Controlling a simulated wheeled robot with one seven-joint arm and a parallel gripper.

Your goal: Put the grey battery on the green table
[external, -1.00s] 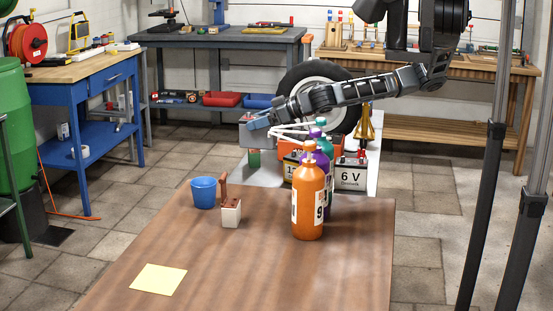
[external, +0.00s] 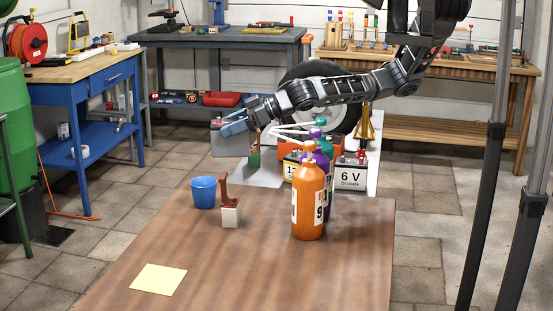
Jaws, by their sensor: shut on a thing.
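A grey battery marked 6 V (external: 352,178) stands on the pale table (external: 268,174) behind the brown table, right of the bottles. My gripper (external: 232,125) is over the left part of that pale table, well left of this battery and apart from it. A green table is not clearly in view; only some green framework (external: 17,202) shows at the left edge.
Orange (external: 308,205), purple and teal bottles partly hide a yellow battery (external: 291,168). The brown table (external: 250,275) also bears a blue cup (external: 203,193), a small white block with a brown handle (external: 230,217) and a yellow paper (external: 158,279).

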